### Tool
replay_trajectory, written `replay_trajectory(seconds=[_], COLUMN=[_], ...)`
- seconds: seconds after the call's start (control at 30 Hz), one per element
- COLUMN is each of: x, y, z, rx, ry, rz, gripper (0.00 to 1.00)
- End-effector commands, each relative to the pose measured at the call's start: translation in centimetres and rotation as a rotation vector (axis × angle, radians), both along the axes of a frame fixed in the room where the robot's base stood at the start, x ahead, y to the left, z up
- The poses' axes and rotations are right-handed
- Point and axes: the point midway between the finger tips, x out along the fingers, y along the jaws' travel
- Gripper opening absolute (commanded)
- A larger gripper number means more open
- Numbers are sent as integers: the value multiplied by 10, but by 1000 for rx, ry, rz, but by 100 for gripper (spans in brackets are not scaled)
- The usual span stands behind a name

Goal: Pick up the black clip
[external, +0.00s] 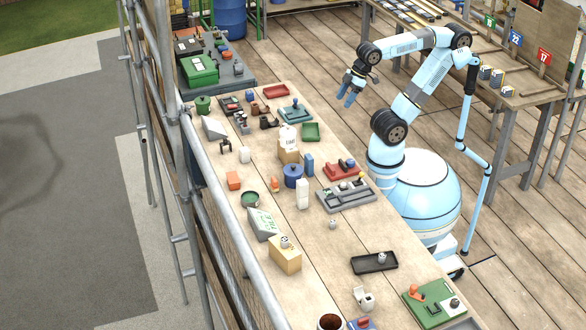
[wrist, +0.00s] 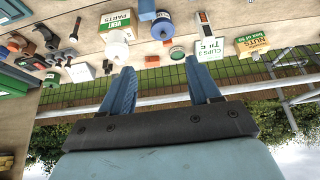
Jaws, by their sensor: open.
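A small black piece (wrist: 107,67) near the table's far edge in the wrist view may be the same thing.

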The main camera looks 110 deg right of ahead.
Motion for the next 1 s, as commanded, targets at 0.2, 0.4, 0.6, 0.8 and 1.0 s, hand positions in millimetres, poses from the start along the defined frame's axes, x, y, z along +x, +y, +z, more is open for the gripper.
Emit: replay_trajectory(seconds=[0.2, 0.4, 0.6, 0.8, 1.0], x=[12, 38, 82, 143, 207], y=[6, 17, 22, 6, -41], z=[22, 18, 16, 20, 28], rx=[99, 299, 593, 966, 1362], ry=[35, 91, 162, 223, 254], rz=[-77, -233, -469, -763, -1048], gripper=[62, 62, 62, 62, 62])
